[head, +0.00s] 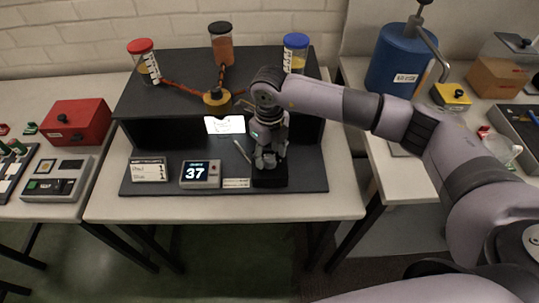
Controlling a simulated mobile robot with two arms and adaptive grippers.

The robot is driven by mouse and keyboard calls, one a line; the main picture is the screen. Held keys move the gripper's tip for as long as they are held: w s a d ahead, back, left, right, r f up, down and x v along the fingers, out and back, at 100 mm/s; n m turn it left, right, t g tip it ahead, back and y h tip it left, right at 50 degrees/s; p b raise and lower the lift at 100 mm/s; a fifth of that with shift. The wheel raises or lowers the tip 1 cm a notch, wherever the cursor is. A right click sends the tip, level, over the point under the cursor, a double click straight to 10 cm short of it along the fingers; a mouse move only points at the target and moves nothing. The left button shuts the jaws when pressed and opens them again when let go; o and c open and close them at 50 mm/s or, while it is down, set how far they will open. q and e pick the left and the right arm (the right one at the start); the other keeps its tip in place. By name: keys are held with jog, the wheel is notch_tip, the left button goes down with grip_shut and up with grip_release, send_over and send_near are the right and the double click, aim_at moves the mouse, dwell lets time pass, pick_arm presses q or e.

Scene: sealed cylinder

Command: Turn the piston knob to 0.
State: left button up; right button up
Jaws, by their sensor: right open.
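A dark apparatus (160,98) stands on the middle table, with a dark base plate (306,172) in front. A small grey box with a lit display reading 37 (200,174) sits on the plate. My right gripper (266,163) points down over the right part of the plate, at a black block (270,180). It is open; whether it touches the block is unclear. I cannot make out the piston knob; it may be hidden behind the gripper. My left gripper is not in view.
Three capped cylinders, red (144,66), black (221,48) and blue (295,55), rise from the apparatus. A red box (75,122) is on the left table, a blue tank (394,62) on the right table.

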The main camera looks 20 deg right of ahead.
aim_at(269, 158)
notch_tip(269, 158, up, 11)
jog(key=shift+f, duration=0.15)
jog(key=shift+a, duration=0.1)
dwell(0.4)
